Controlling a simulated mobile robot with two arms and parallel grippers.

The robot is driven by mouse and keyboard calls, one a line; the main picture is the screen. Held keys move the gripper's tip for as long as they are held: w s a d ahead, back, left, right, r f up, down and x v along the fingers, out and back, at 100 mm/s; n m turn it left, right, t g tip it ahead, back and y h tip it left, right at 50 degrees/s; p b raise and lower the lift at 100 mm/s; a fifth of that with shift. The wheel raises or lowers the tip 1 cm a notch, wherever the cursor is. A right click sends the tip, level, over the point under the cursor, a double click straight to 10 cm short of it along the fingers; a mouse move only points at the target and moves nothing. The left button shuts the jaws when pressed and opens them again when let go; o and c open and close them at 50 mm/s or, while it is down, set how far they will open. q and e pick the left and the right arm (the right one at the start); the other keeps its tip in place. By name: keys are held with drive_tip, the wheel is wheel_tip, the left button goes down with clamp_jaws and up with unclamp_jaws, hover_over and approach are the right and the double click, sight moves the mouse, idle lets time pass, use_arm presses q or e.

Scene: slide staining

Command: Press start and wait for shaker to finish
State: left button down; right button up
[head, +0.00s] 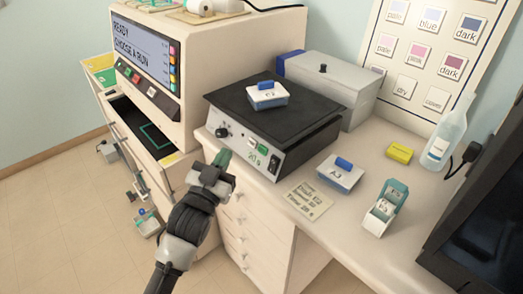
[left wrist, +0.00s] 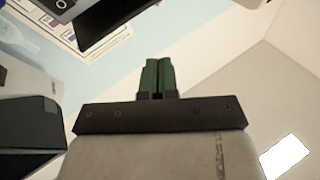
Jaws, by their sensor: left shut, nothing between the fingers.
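The shaker (head: 310,135) stands on the counter, with a flat black top and a pale front panel. A small white and blue dish (head: 267,97) sits on its top. The panel has a black knob (head: 221,132), a display (head: 255,159) that seems to read 20 s, a small green button (head: 262,148) and a dark switch (head: 273,165). My left gripper (head: 222,158) is shut and empty just in front of the panel, left of the display; I cannot tell whether its tips touch it. Its green fingers (left wrist: 158,78) lie together in the left wrist view. My right gripper is out of view.
A large machine (head: 215,60) with a lit screen and an open drawer stands at left. A grey box (head: 330,85) is behind the shaker. A second dish (head: 338,175), a note (head: 308,200), a yellow block (head: 399,153) and a bottle (head: 437,145) stand or lie to the right.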

sight(262, 150)
use_arm(q)
drive_tip(key=shift+w+d+f+b, duration=0.55)
drive_tip(key=shift+w+d+b, duration=0.4)
drive_tip(key=shift+b, duration=0.05)
drive_tip(key=shift+w+d+f+b, duration=0.6)
drive_tip(key=shift+w+d+b, duration=0.35)
drive_tip(key=shift+w+d, duration=0.05)
drive_tip(key=shift+w+d+f+b, duration=0.55)
drive_tip(key=shift+w+d+b, duration=0.4)
drive_tip(key=shift+b, duration=0.05)
drive_tip(key=shift+w, duration=0.1)
drive_tip(key=shift+w+d+f, duration=0.15)
drive_tip(key=shift+w+d, duration=0.05)
drive_tip(key=shift+d, duration=0.05)
